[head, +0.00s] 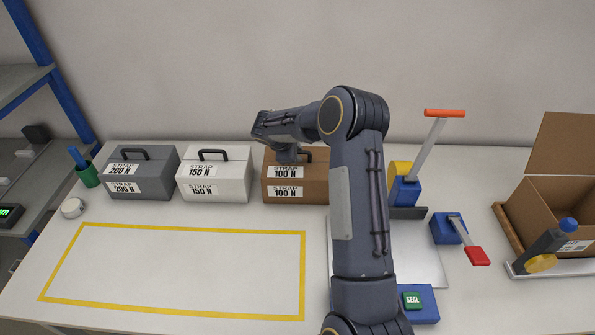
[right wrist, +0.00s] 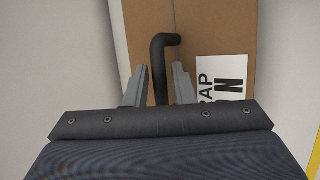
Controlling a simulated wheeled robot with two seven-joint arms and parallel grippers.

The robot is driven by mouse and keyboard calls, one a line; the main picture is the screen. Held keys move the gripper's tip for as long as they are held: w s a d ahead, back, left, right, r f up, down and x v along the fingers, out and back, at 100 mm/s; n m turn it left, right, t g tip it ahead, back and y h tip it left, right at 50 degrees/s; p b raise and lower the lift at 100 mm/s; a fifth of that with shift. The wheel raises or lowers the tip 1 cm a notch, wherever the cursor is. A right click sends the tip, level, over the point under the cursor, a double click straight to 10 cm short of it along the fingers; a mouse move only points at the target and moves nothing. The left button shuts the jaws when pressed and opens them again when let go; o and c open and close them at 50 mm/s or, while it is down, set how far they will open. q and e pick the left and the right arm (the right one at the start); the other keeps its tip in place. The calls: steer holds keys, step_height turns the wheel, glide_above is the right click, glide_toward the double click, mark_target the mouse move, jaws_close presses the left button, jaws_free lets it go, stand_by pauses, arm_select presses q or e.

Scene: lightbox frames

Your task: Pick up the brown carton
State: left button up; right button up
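The brown carton (head: 316,185) stands upright on the table, right of the white carton. It has a black handle on top and white "STRAP 100 N" labels. My right gripper (head: 288,157) is over the carton's top at the handle, and my right arm crosses in front of its right side. In the right wrist view, the brown carton (right wrist: 215,28) lies below the fingers. The black handle (right wrist: 159,68) runs between the two grey fingers of my right gripper (right wrist: 158,86). The fingers stand apart, with a gap showing beside the handle. My left gripper is out of view.
A white carton (head: 215,175) and a grey carton (head: 142,175) stand to the left. A yellow-outlined area (head: 170,227) in front is empty. A blue strapping tool (head: 404,190), a red-handled lever (head: 477,256) and an open cardboard box (head: 545,208) are to the right.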

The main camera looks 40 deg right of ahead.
steer(key=shift+f, duration=0.15)
jaws_close()
steer(key=shift+w, duration=0.1)
stand_by(1.2)
steer(key=shift+d+r, duration=0.1)
steer(key=shift+r, duration=0.1)
